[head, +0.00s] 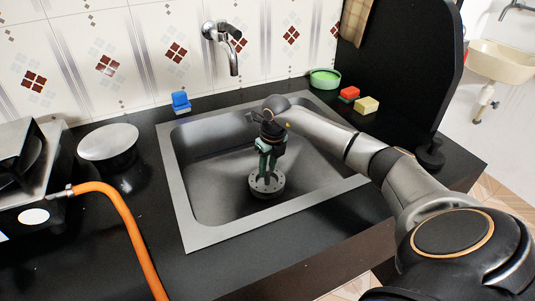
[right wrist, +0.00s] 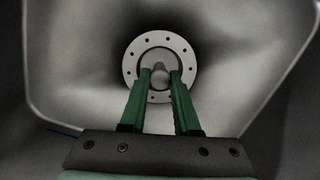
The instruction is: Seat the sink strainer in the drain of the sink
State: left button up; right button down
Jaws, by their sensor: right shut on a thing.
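The sink strainer (head: 266,186) is a round grey disc with a ring of small holes and a knob in its middle. In the head view it is low in the sink (head: 181,195), near the middle of the basin. My right gripper (head: 266,172) points down into the basin, its green fingers shut on the strainer's knob. In the right wrist view the fingers (right wrist: 160,78) close around the knob at the centre of the strainer (right wrist: 187,62). The drain is hidden beneath the strainer; I cannot tell whether they touch. My left gripper is out of view.
The faucet (head: 231,58) is on the tiled wall behind the sink. A blue item (head: 181,102), a green bowl (head: 325,78) and red (head: 349,93) and yellow (head: 366,105) sponges stand around the back rim. An orange hose (head: 128,225) lies left, by the stove.

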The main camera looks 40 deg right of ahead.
aim_at(268, 169)
dwell(0.5)
jog(key=shift+f+b, duration=0.9)
jog(key=shift+f, duration=0.65)
jog(key=c, duration=0.6)
grip_release()
jog(key=shift+o, duration=0.2)
